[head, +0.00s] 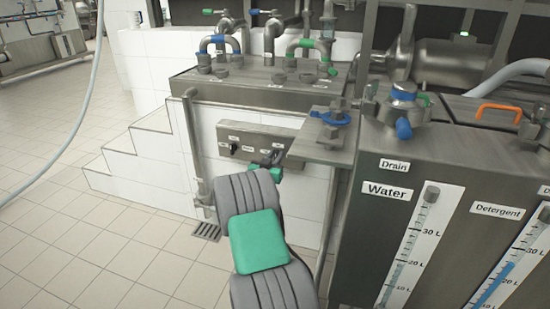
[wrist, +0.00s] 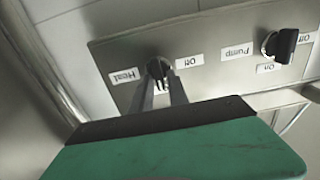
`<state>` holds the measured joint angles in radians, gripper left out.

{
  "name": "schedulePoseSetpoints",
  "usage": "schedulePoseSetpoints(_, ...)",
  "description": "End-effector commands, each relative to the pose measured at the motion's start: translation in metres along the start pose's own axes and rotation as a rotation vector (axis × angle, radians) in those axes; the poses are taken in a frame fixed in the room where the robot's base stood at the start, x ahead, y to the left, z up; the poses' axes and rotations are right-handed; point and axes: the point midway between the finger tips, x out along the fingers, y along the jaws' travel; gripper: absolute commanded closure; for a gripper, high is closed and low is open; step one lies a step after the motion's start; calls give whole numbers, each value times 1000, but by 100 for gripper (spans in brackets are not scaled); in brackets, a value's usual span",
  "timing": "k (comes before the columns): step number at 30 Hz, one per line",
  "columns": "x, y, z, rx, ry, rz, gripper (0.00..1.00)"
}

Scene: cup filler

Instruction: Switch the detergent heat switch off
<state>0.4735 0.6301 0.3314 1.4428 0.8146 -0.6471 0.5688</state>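The heat switch (wrist: 157,68) is a small black knob on a grey metal panel (wrist: 215,45). In the wrist view the panel's labels appear upside down. A "Heat" label is on the knob's left, an "Off" label on its right, and another label is partly hidden behind my fingers. My gripper (wrist: 160,88) has its two fingers on either side of the knob, with a narrow gap between them. I cannot tell whether they press on it. Its setting is unclear. In the head view my gripper (head: 268,160) covers the right part of the panel.
A black pump knob (wrist: 280,43) is beside the heat switch; it also shows in the head view (head: 234,148). A valve shelf with a blue handle (head: 330,117) and the water tank (head: 400,160) stand to the right. A vertical pipe (head: 195,150) runs left of the panel.

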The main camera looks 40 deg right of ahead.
Motion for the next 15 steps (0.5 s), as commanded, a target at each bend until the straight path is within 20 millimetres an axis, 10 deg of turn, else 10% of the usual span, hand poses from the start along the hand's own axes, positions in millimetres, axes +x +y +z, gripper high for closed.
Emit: schedulePoseSetpoints(15, 0, 0, 0, 0, 0, 0, 100)
